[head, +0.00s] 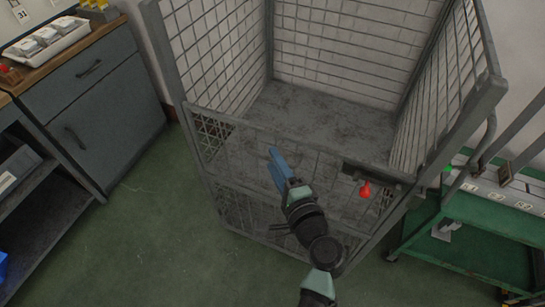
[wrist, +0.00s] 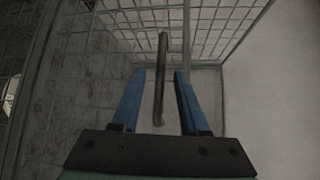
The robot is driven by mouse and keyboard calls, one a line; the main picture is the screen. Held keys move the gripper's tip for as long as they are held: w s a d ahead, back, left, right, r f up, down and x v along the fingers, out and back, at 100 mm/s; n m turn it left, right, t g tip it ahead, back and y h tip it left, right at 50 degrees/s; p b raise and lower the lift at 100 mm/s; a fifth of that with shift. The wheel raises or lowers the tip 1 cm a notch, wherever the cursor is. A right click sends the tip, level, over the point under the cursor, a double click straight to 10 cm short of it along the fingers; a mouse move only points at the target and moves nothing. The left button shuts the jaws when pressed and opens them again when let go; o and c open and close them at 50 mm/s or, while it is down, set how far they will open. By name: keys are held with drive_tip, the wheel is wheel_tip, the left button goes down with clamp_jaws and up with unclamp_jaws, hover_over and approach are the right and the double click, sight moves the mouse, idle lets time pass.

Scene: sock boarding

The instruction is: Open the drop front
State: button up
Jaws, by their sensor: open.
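The grey wire-mesh cage (head: 178,62) stands in the middle of the head view, its top and upper front open. Its mesh front panel (head: 250,150) stands across the lower front. A dark latch bar (head: 372,173) with a red knob (head: 365,189) sits at the panel's right end. My gripper (head: 277,165) has blue fingers, open and empty, over the panel's middle, left of the knob. In the wrist view my gripper (wrist: 157,75) also shows open. A dark bar (wrist: 161,75) appears between the fingertips; I cannot tell its depth or whether they touch it.
A green cart (head: 475,215) stands close to the cage on the right. A grey cabinet (head: 95,110) with a wooden top and a white tray (head: 45,38) stands on the left. The green floor (head: 150,230) is clear at the front left.

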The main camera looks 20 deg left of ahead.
drive_tip(key=shift+x, duration=0.95)
clamp_jaws()
idle(0.8)
